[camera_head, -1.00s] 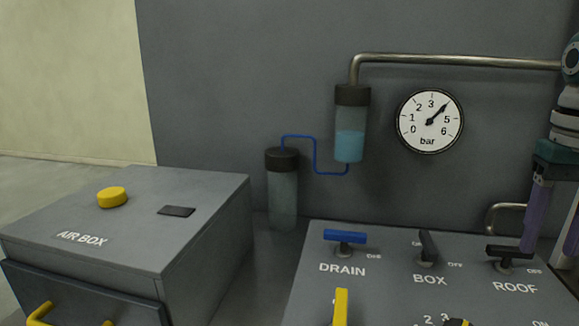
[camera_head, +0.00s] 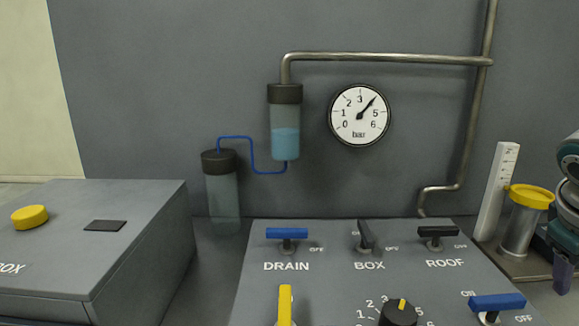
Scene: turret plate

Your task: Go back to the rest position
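My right gripper (camera_head: 563,272) shows only in part at the right edge, with a purple finger pointing down beside the teal and grey arm. It is apart from the control panel (camera_head: 250,285), and no object shows in it. Whether its fingers are open or shut is unclear. My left gripper is out of view. The panel carries a blue DRAIN lever (camera_head: 287,234), a black BOX lever (camera_head: 365,236), a black ROOF lever (camera_head: 437,233), a yellow lever (camera_head: 285,303), a black knob (camera_head: 398,313) and another blue lever (camera_head: 497,302).
A grey air box (camera_head: 150,225) with a yellow button (camera_head: 30,217) stands left. Behind the panel are a pressure gauge (camera_head: 360,115) near 4 bar, a canister with blue liquid (camera_head: 286,125), a darker canister (camera_head: 222,185) and a pipe (camera_head: 470,130). A yellow-rimmed cylinder (camera_head: 522,220) and white scale (camera_head: 496,195) stand right.

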